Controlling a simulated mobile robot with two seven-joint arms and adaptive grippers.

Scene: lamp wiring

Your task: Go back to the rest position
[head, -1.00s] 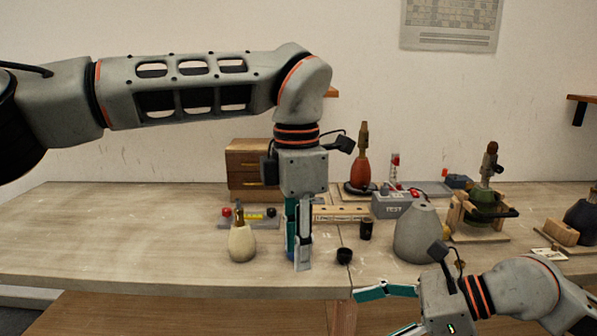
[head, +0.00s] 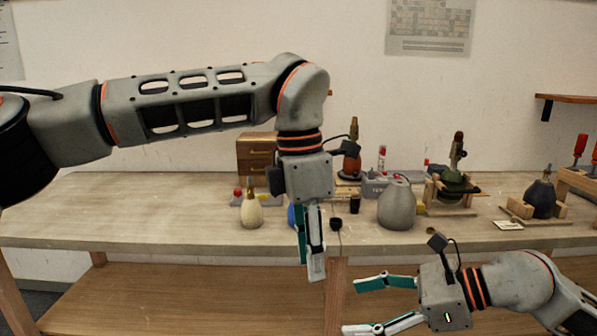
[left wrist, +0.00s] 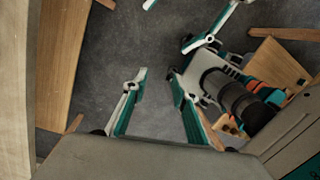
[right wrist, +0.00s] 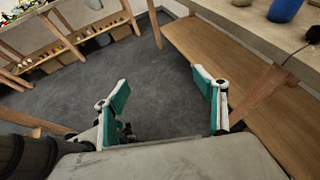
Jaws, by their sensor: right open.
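My left gripper (head: 310,270) hangs pointing down in front of the table's front edge, with nothing between its fingers. In the left wrist view its two fingers (left wrist: 157,76) stand apart over the grey floor. My right gripper (head: 352,308) is open and empty at the lower right, pointing left, in front of the table. In the right wrist view its fingers (right wrist: 160,78) are wide apart, with floor between and beyond them. Both grippers are clear of the table's objects.
The table (head: 120,215) holds a cream lamp body (head: 251,212), grey body (head: 396,207), black cap (head: 335,225), red lamp (head: 351,166), green lamp in a wooden stand (head: 452,183) and dark body (head: 541,200). A blue item (head: 292,216) is partly hidden behind my left gripper. A lower shelf (head: 200,290) runs beneath.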

